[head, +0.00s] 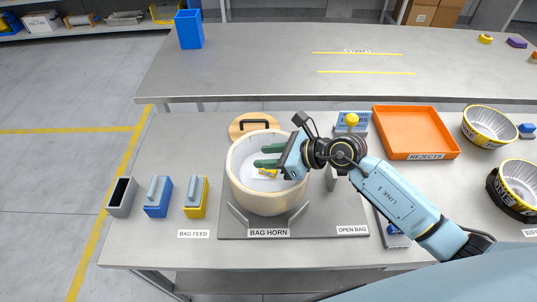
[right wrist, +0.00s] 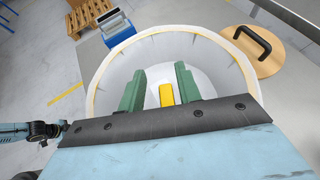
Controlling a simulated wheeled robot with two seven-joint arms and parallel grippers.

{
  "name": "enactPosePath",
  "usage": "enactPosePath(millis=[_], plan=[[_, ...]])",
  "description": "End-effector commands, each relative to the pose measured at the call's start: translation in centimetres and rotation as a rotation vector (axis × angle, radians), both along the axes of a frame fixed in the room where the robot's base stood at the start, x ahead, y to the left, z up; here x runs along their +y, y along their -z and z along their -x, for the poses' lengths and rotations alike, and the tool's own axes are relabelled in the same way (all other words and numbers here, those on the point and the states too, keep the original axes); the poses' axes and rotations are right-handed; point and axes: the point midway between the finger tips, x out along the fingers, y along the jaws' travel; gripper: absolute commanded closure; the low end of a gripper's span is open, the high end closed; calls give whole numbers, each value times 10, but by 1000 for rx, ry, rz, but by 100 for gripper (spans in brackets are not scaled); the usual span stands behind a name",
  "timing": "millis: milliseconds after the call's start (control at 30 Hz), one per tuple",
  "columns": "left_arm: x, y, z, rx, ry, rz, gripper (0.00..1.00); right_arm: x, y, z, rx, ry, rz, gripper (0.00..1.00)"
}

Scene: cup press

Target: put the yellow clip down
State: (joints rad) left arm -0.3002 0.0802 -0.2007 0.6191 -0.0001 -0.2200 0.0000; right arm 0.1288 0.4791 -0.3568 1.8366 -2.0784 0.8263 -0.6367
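The yellow clip (head: 268,172) is seen inside the round pale tub (head: 268,201) in the head view. In the right wrist view the clip (right wrist: 166,95) shows between the two green fingers, with a clear gap on its left side and little gap on its right. My right gripper (head: 266,156) is open, reaching into the tub's mouth from the right. I cannot tell whether the clip rests on the tub's floor or is above it.
A round wooden lid (head: 252,124) with a black handle lies behind the tub. An orange rejects tray (head: 414,132) and foil-like bowls (head: 490,126) stand to the right. Grey, blue (head: 158,197) and yellow (head: 196,198) holders stand at left. Bare table lies between them and the tub.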

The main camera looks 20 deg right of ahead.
Motion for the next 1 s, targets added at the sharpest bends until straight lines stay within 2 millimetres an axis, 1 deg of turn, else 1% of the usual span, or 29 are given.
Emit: enactPosePath(millis=[300,367,467,567,800,1000], plan=[[0,-1,0,0,1,0,100,0,-1,0,0,0,0,61],[0,-3,0,0,1,0,100,0,-4,0,-1,0,-1,61],[0,-10,0,0,1,0,100,0,-14,0,-2,1,-1,61],[0,-10,0,0,1,0,100,-14,-20,10,0,2,4,61],[0,-9,0,0,0,0,100,-51,-46,40,1,1,4,61],[0,-8,0,-1,0,0,100,-74,-62,58,2,1,2,61]])
